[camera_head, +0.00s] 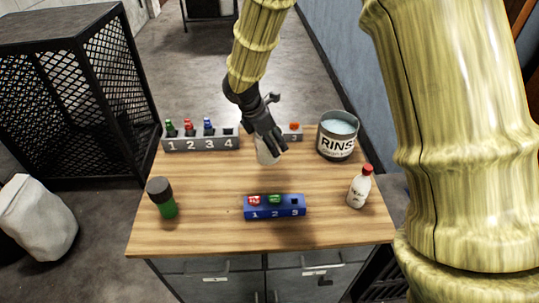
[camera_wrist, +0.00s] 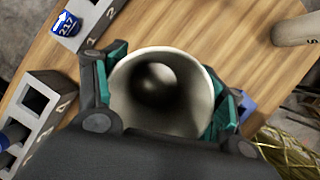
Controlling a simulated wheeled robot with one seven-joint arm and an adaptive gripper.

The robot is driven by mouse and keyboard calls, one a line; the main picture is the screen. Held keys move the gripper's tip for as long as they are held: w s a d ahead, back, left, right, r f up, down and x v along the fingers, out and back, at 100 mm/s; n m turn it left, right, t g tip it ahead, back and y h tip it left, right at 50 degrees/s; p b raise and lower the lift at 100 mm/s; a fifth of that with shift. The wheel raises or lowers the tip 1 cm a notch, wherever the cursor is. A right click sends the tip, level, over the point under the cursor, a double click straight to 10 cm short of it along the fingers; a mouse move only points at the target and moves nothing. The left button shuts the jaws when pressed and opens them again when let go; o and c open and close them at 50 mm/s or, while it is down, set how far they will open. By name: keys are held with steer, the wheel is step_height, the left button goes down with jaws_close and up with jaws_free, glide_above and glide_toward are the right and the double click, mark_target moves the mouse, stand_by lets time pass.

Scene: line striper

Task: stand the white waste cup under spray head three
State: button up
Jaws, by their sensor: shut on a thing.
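My gripper (camera_head: 272,142) is shut on the white waste cup (camera_head: 266,155) at the back middle of the wooden table. In the wrist view the open mouth of the cup (camera_wrist: 160,85) faces the camera, between two teal finger pads. A grey block (camera_head: 291,133) numbered 3, with an orange-topped piece (camera_head: 294,126), is just behind and right of my gripper; my gripper hides its left part. In the wrist view a grey block (camera_wrist: 92,22) marked 1 and 2 carries a blue label reading 217. I cannot tell whether the cup touches the table.
A grey rack (camera_head: 201,144) numbered 1 to 4 stands back left, its slot 4 empty. A rinse bucket (camera_head: 337,146) stands back right. A blue block (camera_head: 274,212) stands at the front, between a green bottle (camera_head: 163,205) and a red-capped white bottle (camera_head: 357,192). The table's middle is clear.

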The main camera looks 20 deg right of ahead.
steer(key=shift+f+p, duration=0.3)
steer(key=shift+f, duration=2.25)
steer(key=shift+s, duration=0.1)
steer(key=o, duration=1.4)
steer(key=shift+f, duration=0.1)
steer(key=shift+o, duration=0.2)
